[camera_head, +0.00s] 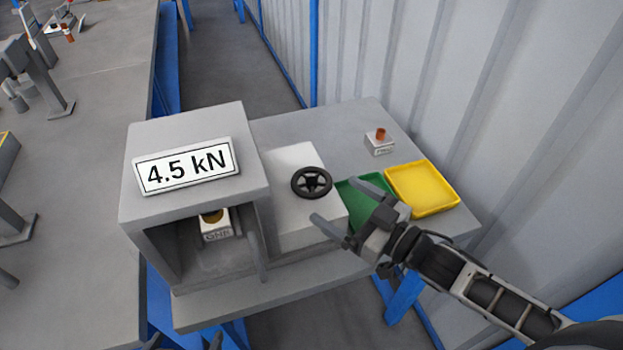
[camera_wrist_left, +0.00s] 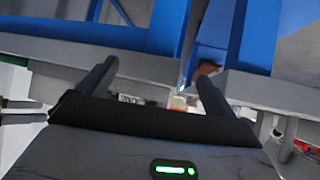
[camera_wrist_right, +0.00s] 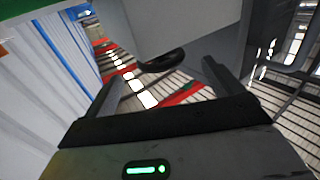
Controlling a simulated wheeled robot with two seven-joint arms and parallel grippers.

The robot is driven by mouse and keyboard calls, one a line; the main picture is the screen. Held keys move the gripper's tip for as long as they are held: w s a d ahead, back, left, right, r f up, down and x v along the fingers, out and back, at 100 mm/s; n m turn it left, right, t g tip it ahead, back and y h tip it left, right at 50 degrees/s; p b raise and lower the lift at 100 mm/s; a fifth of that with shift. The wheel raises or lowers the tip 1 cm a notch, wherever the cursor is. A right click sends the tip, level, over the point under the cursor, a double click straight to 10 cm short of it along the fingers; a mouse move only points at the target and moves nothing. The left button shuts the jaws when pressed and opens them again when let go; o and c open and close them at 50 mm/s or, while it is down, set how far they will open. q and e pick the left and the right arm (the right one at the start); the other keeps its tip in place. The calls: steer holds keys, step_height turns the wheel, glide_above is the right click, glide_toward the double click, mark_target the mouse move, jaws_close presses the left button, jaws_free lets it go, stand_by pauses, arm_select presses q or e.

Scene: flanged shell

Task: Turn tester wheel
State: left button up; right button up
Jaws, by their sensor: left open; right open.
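The black tester wheel (camera_head: 312,182) stands on the light grey block of the tester (camera_head: 195,120), whose sign reads 4.5 kN. My right gripper (camera_head: 336,200) is open just to the right of and in front of the wheel, with its fingers pointing towards it. In the right wrist view the dark rim of the wheel (camera_wrist_right: 163,62) shows beyond and between the open fingers (camera_wrist_right: 165,75); it looks apart from them. My left gripper (camera_head: 182,341) is open and empty at the bottom edge, below the bench front; its fingers also show in the left wrist view (camera_wrist_left: 158,75).
A small labelled block (camera_head: 215,226) with a brownish top sits inside the tester's open bay. A green tray (camera_head: 352,187), partly behind my right gripper, and a yellow tray (camera_head: 447,196) lie to the right.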

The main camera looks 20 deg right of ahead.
mark_target(296, 174)
steer(key=x, duration=0.7)
steer(key=shift+w+a, duration=0.15)
steer(key=shift+w, duration=0.15)
steer(key=c, duration=1)
steer(key=shift+p, duration=0.3)
